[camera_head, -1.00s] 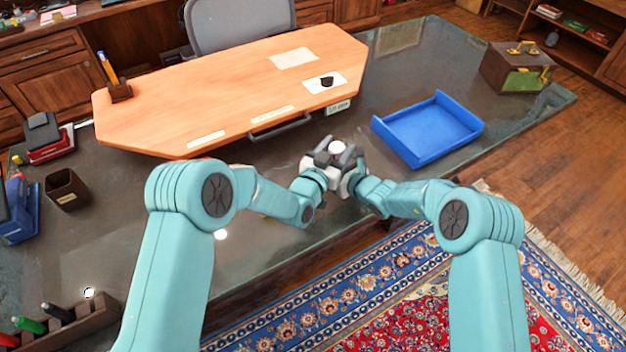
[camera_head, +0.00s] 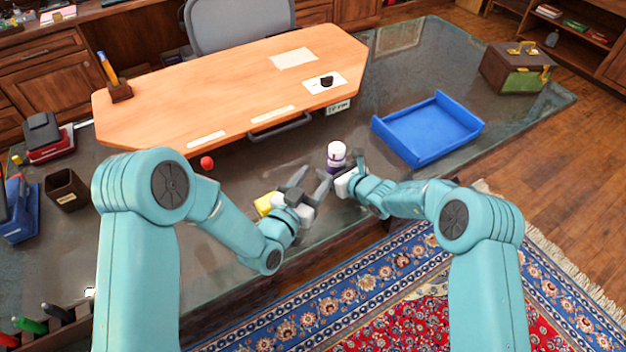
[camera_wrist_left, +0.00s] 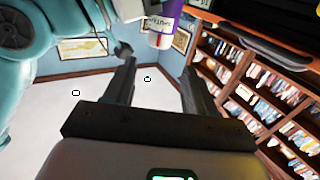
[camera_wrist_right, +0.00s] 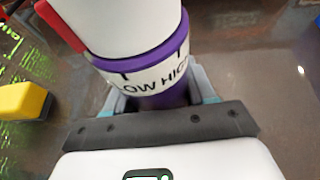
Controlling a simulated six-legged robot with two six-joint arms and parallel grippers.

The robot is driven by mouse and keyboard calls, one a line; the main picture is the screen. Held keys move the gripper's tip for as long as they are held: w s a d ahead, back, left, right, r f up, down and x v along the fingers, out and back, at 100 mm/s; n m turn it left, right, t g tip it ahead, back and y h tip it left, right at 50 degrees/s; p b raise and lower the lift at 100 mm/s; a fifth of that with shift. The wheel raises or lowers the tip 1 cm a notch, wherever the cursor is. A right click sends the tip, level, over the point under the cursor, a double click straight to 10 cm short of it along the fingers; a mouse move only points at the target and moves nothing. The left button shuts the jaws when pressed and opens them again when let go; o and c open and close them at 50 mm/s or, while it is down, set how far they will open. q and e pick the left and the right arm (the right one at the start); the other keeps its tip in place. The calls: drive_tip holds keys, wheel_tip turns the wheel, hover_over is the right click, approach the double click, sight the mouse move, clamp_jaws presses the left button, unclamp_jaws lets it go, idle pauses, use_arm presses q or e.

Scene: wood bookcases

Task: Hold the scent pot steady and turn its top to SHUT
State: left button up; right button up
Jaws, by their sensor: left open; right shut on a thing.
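The scent pot (camera_head: 336,155) stands upright near the glass desk's front edge, with a white top and a purple band. My right gripper (camera_head: 338,178) is shut on its lower purple part. In the right wrist view the pot (camera_wrist_right: 140,30) fills the top, its band (camera_wrist_right: 160,72) reads "LOW HIGH", and a red pointer (camera_wrist_right: 60,25) sticks out from the white top at the left. My left gripper (camera_head: 308,182) is open and empty, just left of the pot and apart from it. In the left wrist view the pot (camera_wrist_left: 165,25) is beyond the fingers; its label seems to read "SHUT".
A yellow object (camera_head: 266,204) lies beside my left gripper, and a red ball (camera_head: 207,162) lies farther left. A blue tray (camera_head: 428,130) stands to the right of the pot. The wooden desk board (camera_head: 230,90) is behind.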

sight(342, 144)
use_arm(q)
drive_tip(key=x, duration=1.4)
drive_tip(key=c, duration=0.7)
drive_tip(key=shift+d+m+g+h, duration=0.1)
drive_tip(key=shift+m+g+h, duration=0.4)
drive_tip(key=shift+m+h, duration=0.35)
drive_tip(key=o, duration=0.7)
drive_tip(key=shift+s, duration=0.15)
drive_tip(key=v, duration=1.1)
drive_tip(key=shift+s+a, duration=0.3)
drive_tip(key=shift+a, duration=0.05)
